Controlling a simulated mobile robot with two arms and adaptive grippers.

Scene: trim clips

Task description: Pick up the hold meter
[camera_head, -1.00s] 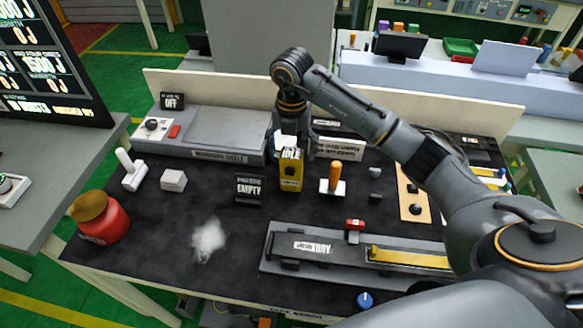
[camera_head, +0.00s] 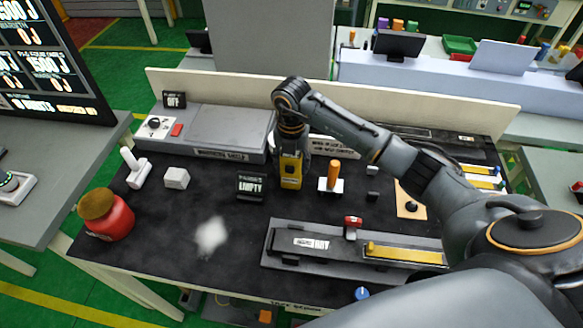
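The yellow handheld device with a dark display, which looks like the hold meter (camera_head: 291,182), stands upright on the black bench mat near the back middle. My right gripper (camera_head: 292,157) points down right over it, with dark finger parts at the sides of its upper half. The gripper covers the meter's top and some of its display. Whether the fingers press on it cannot be made out. The meter's base appears to rest on the mat. My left gripper is not in view.
A grey warming shelf (camera_head: 222,133) is behind left. A red jar (camera_head: 107,217) and a long clamp fixture (camera_head: 345,246) are nearer. The front-left mat is mostly clear.

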